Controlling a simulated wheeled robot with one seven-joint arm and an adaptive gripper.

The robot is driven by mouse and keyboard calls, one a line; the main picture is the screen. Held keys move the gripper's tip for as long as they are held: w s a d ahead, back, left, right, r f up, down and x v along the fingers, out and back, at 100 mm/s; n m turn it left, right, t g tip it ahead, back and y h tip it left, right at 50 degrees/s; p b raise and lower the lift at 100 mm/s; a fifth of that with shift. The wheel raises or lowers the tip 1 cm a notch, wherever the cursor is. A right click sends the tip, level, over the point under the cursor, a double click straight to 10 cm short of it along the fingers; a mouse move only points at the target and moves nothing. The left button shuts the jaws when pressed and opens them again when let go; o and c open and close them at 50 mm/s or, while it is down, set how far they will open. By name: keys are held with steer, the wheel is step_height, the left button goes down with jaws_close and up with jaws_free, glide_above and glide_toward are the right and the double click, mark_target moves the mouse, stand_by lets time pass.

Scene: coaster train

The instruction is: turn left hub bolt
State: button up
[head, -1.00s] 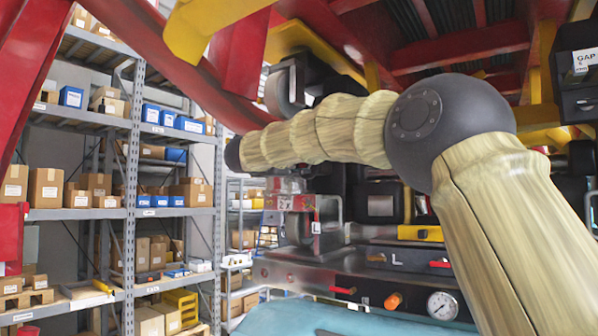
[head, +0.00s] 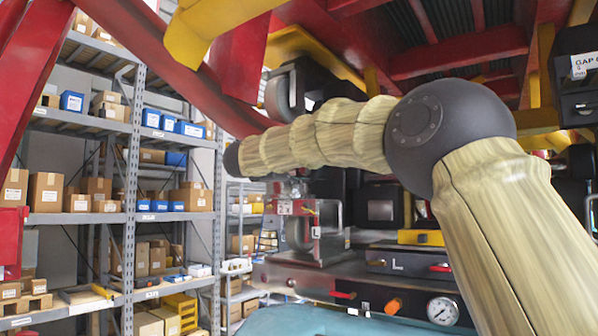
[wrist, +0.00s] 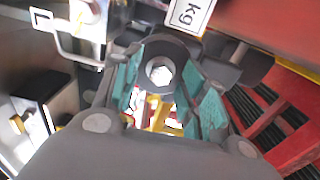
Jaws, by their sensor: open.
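In the wrist view, a silver hex bolt head (wrist: 160,72) sits in a dark round recess beyond the jaws. My gripper (wrist: 168,82) is open, with teal pads on either side of the line to this bolt. I cannot tell whether the pads reach its depth, and nothing is clearly held. A second bright round fitting (wrist: 86,10) shows at the top left, near a white tag marked L (wrist: 42,19). Which one is the left hub bolt is not certain. In the head view my arm hides most of this area, and the gripper is not clear there.
A wheel in a metal bracket (head: 318,232) stands below my arm. A panel marked L (head: 398,265) with a gauge (head: 442,309) lies lower right. Red beams (head: 460,55) hang close overhead. Storage shelves (head: 132,130) stand at left.

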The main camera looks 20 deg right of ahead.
steer(key=v, duration=1.1)
steer(key=shift+s+a, duration=0.25)
